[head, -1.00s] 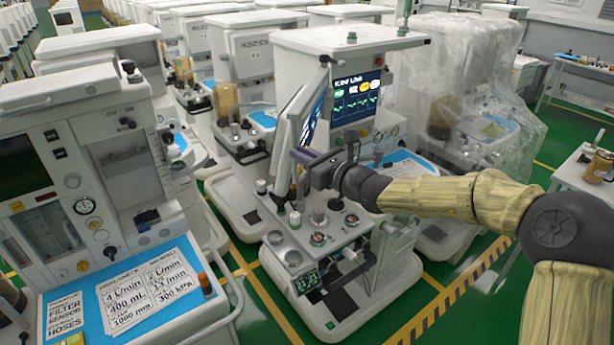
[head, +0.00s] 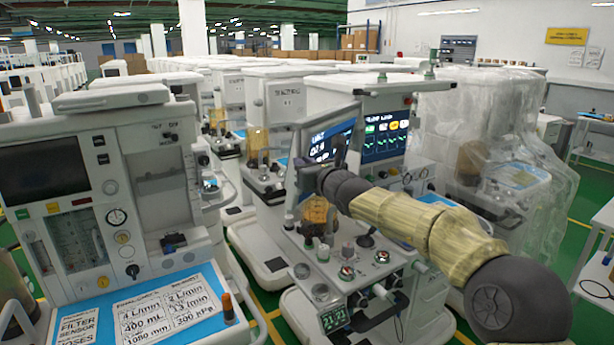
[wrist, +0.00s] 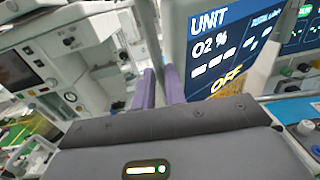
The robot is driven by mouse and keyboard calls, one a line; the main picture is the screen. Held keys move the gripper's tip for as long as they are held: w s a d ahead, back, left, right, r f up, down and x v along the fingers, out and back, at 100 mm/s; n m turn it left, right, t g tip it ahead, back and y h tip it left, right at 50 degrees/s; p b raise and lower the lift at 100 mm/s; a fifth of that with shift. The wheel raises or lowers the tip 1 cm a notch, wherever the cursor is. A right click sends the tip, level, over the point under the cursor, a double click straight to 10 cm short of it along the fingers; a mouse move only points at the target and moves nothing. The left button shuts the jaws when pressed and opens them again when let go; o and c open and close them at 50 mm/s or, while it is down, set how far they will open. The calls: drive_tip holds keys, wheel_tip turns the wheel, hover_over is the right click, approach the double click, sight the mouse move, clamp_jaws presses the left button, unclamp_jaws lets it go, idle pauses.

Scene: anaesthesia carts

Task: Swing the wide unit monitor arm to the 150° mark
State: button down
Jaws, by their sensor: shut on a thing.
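The wide unit's monitor (head: 331,142) stands on its arm at the left of the middle cart (head: 345,285), its lit screen turned partly to the right. In the wrist view the screen (wrist: 222,50) reads "UNIT", "O2 %" and "OFF". My gripper (head: 304,170) is at the monitor's lower left side. Its purple fingers (wrist: 162,87) are shut on the monitor's edge, just left of the screen; the exact contact is partly hidden. The monitor arm's joint and the 150° mark cannot be made out.
Knobs and dials (head: 347,272) lie below my gripper. Another cart (head: 110,190) stands at left, and a plastic-wrapped one (head: 485,150) at right.

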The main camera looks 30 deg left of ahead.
drive_tip(key=shift+s+a+f, duration=0.4)
drive_tip(key=shift+s+a, duration=0.05)
drive_tip(key=shift+a, duration=0.05)
drive_tip(key=shift+w+d+r, duration=0.1)
drive_tip(key=shift+w, duration=0.05)
drive_tip(key=c, duration=1.7)
unclamp_jaws()
drive_tip(key=shift+o, duration=1.2)
drive_tip(key=shift+s+r, duration=0.2)
drive_tip(key=shift+s, duration=0.05)
